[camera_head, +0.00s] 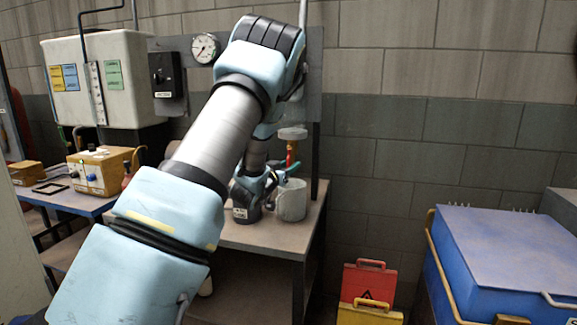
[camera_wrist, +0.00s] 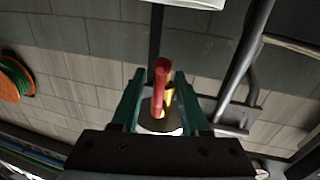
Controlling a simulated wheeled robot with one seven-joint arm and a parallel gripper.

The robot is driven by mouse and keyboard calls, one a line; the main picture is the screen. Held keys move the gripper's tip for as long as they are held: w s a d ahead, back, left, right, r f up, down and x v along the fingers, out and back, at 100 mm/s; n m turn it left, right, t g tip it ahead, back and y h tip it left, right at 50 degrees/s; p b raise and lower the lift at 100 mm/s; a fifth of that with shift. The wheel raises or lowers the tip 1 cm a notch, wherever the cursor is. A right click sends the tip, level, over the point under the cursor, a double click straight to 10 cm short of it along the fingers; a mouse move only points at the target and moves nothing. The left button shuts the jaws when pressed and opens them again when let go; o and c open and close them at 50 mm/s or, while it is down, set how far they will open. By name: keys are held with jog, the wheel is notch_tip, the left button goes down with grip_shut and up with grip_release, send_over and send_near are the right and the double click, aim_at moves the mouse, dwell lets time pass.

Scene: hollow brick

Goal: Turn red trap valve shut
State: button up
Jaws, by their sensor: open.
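The red trap valve shows in the wrist view as a red lever (camera_wrist: 161,72) with a brass-coloured body (camera_wrist: 169,98) beside it. My gripper (camera_wrist: 159,74) is open, with one green finger on each side of the red lever. Gaps show between the lever and both fingers; I cannot tell how deep it sits between them. In the head view the red part of the valve (camera_head: 291,152) stands above the bench, below a pale round fitting, and my gripper (camera_head: 279,174) is close to it. My arm hides part of this area.
A pale cylindrical vessel (camera_head: 292,201) stands on the bench (camera_head: 272,238) under the valve. A pressure gauge (camera_head: 205,48) and black switch box (camera_head: 168,82) are on the wall panel. Grey pipes (camera_wrist: 245,70) run right of my gripper in the wrist view. A blue chest (camera_head: 500,250) stands right.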

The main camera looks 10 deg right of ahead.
grip_shut()
dwell(1.4)
